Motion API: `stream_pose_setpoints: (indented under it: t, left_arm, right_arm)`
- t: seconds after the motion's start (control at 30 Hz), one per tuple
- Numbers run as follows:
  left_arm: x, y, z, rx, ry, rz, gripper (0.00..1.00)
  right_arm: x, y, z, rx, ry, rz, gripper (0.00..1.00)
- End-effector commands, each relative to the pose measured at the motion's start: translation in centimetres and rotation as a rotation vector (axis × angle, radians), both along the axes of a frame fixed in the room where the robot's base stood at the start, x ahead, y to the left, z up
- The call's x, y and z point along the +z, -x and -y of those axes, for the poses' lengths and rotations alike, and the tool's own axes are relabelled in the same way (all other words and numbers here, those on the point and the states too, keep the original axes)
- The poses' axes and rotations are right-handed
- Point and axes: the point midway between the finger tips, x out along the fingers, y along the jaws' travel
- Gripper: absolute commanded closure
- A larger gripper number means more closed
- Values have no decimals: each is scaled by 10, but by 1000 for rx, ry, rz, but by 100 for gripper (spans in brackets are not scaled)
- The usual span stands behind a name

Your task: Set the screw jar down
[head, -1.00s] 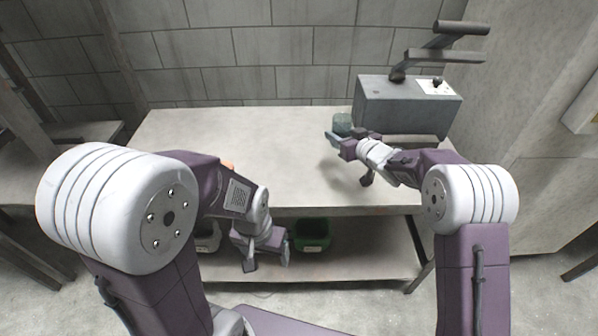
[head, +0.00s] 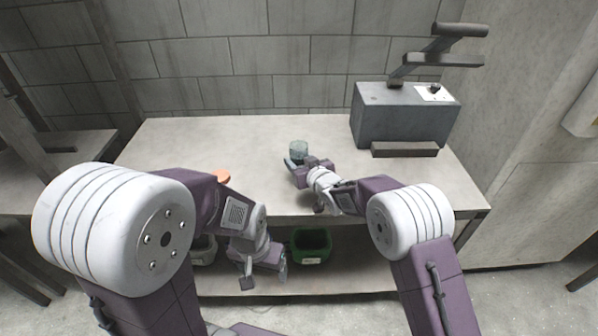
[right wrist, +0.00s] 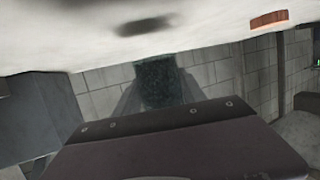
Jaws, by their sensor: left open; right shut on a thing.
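The screw jar (head: 298,151) is a blue-grey, see-through jar at the middle of the workbench (head: 215,140) in the head view. My right gripper (head: 297,163) is shut on it from the near side. In the right wrist view the jar (right wrist: 158,84) shows dark between the fingers, and a dark shadow (right wrist: 146,25) lies on the bench surface apart from it, so the jar appears held above the bench. My left gripper (head: 265,279) is open and empty, low in front of the bench's front edge.
A grey machine (head: 405,115) with a lever arm stands at the bench's back right. An orange item (head: 221,176) lies on the bench, partly hidden by my left arm. A green bin (head: 311,246) is on the lower shelf. The bench's left and back are clear.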

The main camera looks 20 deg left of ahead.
Motion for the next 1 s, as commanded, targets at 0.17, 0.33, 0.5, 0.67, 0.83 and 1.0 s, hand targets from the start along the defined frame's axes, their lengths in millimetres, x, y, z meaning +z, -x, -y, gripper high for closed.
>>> stream_pose_setpoints:
  t: [0.17, 0.33, 0.5, 0.67, 0.83, 1.0]
  left_arm:
    - [-6, 0, 0, 0, 0, 0, 24]
    - [-7, 0, 0, 0, 0, 0, 24]
    - [-7, 0, 0, 0, 0, 0, 24]
    - [-11, 0, 0, 0, 0, 0, 24]
    - [-10, 0, 0, 0, 0, 0, 24]
    - [-10, 0, 0, 0, 0, 0, 24]
  right_arm:
    - [-26, 0, 1, -1, 0, -4, 100]
    - [-39, 0, 0, -1, 0, 1, 100]
    - [-38, 0, 0, 0, -1, 1, 100]
    - [-43, 0, 1, 0, -1, -1, 49]
    - [-42, 0, 1, 0, -1, -1, 30]
    - [-42, 0, 1, 0, -1, -1, 30]
